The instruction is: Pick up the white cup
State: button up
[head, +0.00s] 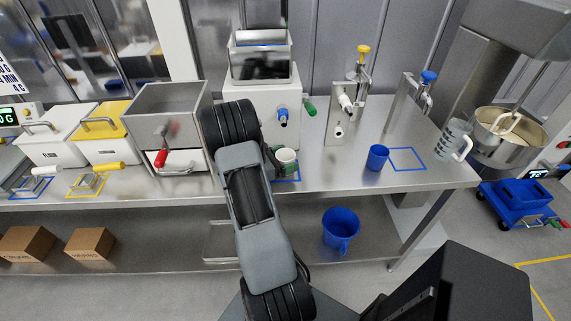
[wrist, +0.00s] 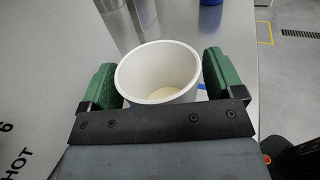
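The white cup (wrist: 158,75) stands upright between the two green fingers of my gripper (wrist: 161,82) in the wrist view. Its mouth faces up and a pale cream patch shows at its bottom. A narrow gap shows between the cup and the right finger, so the gripper looks open around it. The left finger is very close to the cup; contact there cannot be told. In the head view the cup (head: 287,156) is just right of my arm, at a blue-outlined square (head: 288,181) on the steel table. My arm and the fingers hide part of it.
A blue cup (head: 377,157) stands to the right, beside another blue square (head: 407,158). A clear measuring jug (head: 454,138) is at the table's right end. A machine with a blue nozzle (head: 262,115) stands behind the white cup. A blue bucket (head: 340,230) is on the lower shelf.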

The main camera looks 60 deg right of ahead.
jog(key=c, duration=0.9)
jog(key=shift+o, duration=0.2)
jog(key=shift+r, duration=0.15)
